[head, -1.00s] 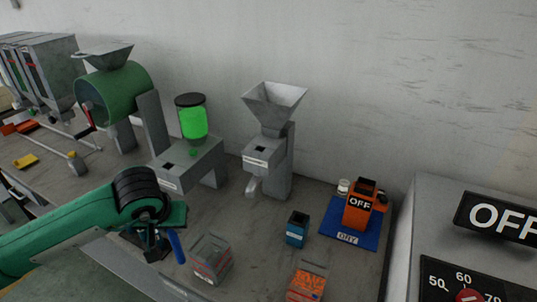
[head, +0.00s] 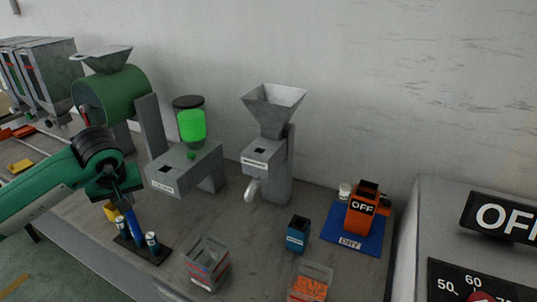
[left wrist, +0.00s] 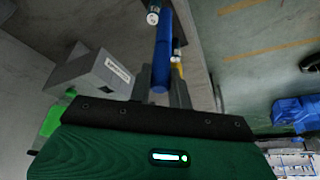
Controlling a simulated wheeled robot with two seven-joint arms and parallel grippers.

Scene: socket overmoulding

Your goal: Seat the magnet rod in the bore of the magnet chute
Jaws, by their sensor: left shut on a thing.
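A blue rod (head: 136,226), which looks like the magnet rod, is held in my left gripper (head: 127,194). It hangs down, slightly tilted, in front of a small black rack (head: 152,250); I cannot tell whether it touches the rack. In the left wrist view the rod (left wrist: 162,45) runs out from between the shut fingers (left wrist: 160,88). A grey chute (head: 276,172) with a funnel, a labelled block and a spout stands at mid table, apart from the rod. Its label is too small to read, and a small dark opening shows on its block. My right gripper is out of view.
The rack carries small capped bottles (head: 152,241). A grey stand (head: 184,170) with a green-filled jar (head: 192,127) is behind my left gripper. Clear bins (head: 207,264), a blue cup (head: 297,233) and an orange device on a blue mat (head: 347,239) are to the right.

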